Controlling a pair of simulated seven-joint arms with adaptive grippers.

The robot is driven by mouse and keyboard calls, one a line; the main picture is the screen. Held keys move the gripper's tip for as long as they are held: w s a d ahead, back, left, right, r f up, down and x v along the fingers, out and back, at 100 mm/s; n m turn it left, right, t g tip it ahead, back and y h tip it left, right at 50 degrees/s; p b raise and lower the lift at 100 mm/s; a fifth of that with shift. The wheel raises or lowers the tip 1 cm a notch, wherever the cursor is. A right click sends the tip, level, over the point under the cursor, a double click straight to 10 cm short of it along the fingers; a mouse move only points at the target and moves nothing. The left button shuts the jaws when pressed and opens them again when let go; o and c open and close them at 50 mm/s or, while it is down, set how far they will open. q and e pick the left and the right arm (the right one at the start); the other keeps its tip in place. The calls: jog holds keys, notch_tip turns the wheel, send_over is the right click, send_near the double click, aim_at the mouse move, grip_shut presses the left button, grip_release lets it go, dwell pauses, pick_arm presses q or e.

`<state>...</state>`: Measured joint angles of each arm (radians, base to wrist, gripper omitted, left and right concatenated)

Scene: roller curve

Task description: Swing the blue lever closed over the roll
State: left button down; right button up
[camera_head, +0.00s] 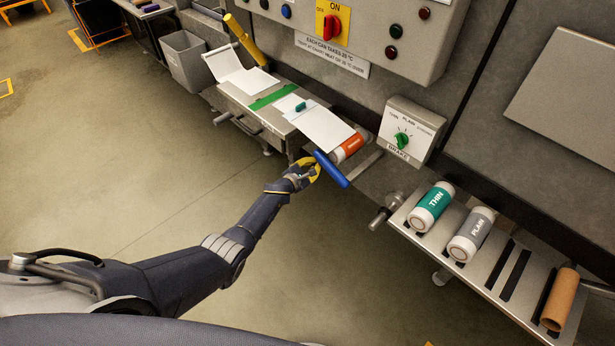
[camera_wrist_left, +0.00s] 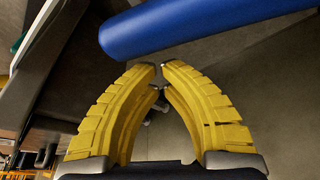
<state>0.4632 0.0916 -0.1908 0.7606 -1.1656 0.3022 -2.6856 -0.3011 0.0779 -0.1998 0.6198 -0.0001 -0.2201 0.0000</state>
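The blue lever (camera_head: 331,170) slants beside the near end of the orange-and-white roll (camera_head: 348,147), standing out from it at the bench's end. The lever crosses the top of the left wrist view (camera_wrist_left: 205,28). My left gripper (camera_head: 317,166) is at the lever's left side. In the wrist view its yellow fingers (camera_wrist_left: 160,72) come together at the tips with nothing between them, just short of the lever; I cannot tell whether they touch it. White sheet material (camera_head: 322,130) partly covers the roll. My right gripper is not in view.
A brake box with a green knob (camera_head: 402,139) stands right of the roll. A rack (camera_head: 482,272) at the right holds a green THIN roll (camera_head: 432,207), a grey PLAIN roll (camera_head: 471,234) and a brown tube (camera_head: 560,299). A grey bin (camera_head: 187,62) stands back left. Floor around my arm is clear.

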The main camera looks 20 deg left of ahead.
pick_arm(q)
jog(key=v, duration=1)
dwell(0.3)
jog(key=shift+a, duration=0.1)
dwell(0.5)
